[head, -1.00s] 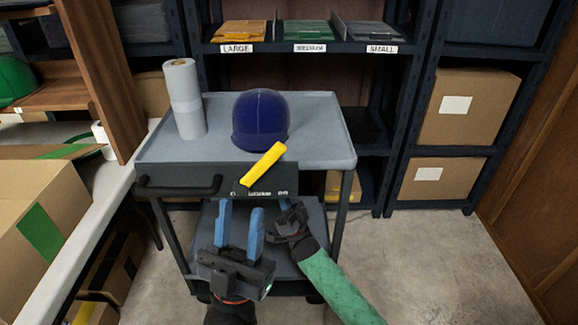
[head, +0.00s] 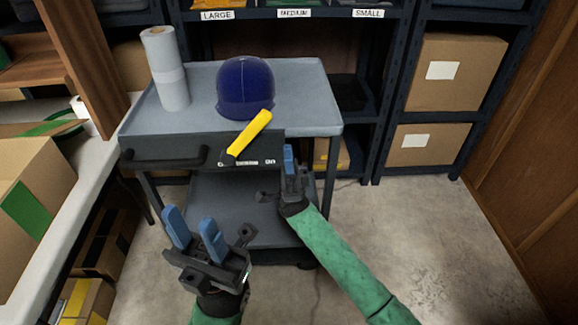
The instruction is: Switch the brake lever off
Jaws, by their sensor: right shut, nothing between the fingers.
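The brake lever (head: 248,135) is a yellow bar on the front panel of the grey cart (head: 300,84). It slants up to the right, over a small label strip that reads "ON" at its right end. My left gripper (head: 192,226) is open and empty, low in front of the cart, with two blue fingers apart. My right gripper (head: 289,160) is shut and empty, its blue fingers together and pointing up, just right of and below the lever's upper end. It looks apart from the lever.
A dark blue cap (head: 246,88) and a grey roll (head: 166,68) stand on the cart top. A black handle (head: 165,158) is at the panel's left. Cardboard boxes (head: 455,72) fill shelves at the right. A workbench is at the left. Floor at right is clear.

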